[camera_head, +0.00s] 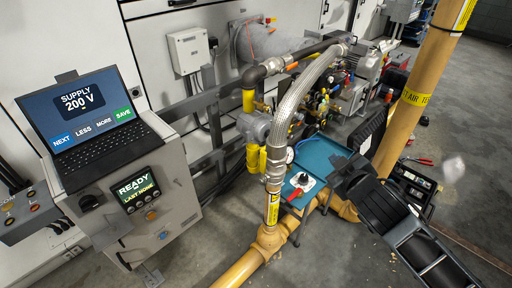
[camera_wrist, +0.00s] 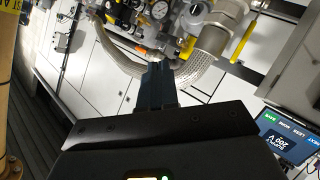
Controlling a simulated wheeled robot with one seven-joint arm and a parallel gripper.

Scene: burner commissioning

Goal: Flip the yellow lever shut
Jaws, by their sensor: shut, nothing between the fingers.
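A long yellow lever (camera_wrist: 243,40) stands out beside the metal fitting at the braided hose's end in the wrist view. In the wrist view my gripper's fingers (camera_wrist: 156,72) are together and empty, below the hose, with the lever up and to the right.
The braided hose (camera_head: 303,91) arches between gripper and wall piping. A blue tray (camera_head: 322,155) holds a red-handled part (camera_head: 298,187). A thick tan pipe (camera_head: 414,95) stands right. A laptop (camera_head: 84,112) sits on a grey cabinet (camera_head: 172,207) at left.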

